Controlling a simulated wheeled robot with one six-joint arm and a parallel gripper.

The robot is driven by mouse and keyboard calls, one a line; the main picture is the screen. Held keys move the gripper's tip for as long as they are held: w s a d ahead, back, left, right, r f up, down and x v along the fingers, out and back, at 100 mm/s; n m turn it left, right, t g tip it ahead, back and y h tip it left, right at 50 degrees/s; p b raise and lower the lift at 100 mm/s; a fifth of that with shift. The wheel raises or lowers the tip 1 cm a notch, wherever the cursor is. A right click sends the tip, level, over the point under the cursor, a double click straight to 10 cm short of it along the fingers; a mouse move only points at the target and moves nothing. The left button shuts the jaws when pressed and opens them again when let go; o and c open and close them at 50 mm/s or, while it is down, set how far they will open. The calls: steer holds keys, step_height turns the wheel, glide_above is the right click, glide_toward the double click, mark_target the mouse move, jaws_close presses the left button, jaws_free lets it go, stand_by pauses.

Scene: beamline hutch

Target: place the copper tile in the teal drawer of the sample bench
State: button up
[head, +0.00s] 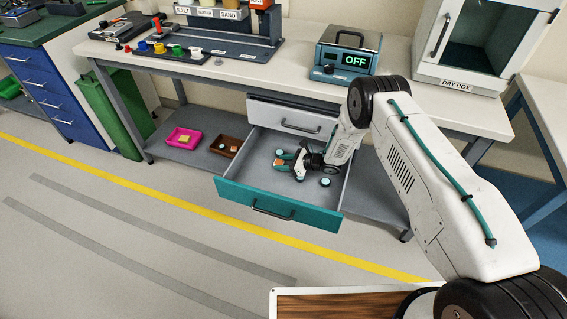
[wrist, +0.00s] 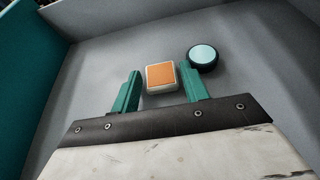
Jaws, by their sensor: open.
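The copper tile (wrist: 161,77), an orange square top on a pale base, lies flat on the floor of the teal drawer (head: 272,207). It also shows small in the head view (head: 279,162). The drawer is pulled out from the sample bench (head: 240,72); its teal wall shows at the left of the wrist view (wrist: 22,95). My gripper (wrist: 160,78) is low inside the drawer, open, with its green fingertips on either side of the tile. A narrow gap shows on each side of the tile. My gripper also shows in the head view (head: 284,158), partly hidden by my wrist.
A round light-blue-topped disc (wrist: 203,55) sits just beyond the right fingertip. Another round piece (head: 325,182) lies in the drawer near my wrist. A pink tray (head: 172,142) and a brown tray (head: 221,150) stand on the lower shelf. A closed drawer (head: 290,119) is above.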

steer(key=v, duration=1.2)
steer(key=shift+r, duration=0.1)
stand_by(0.8)
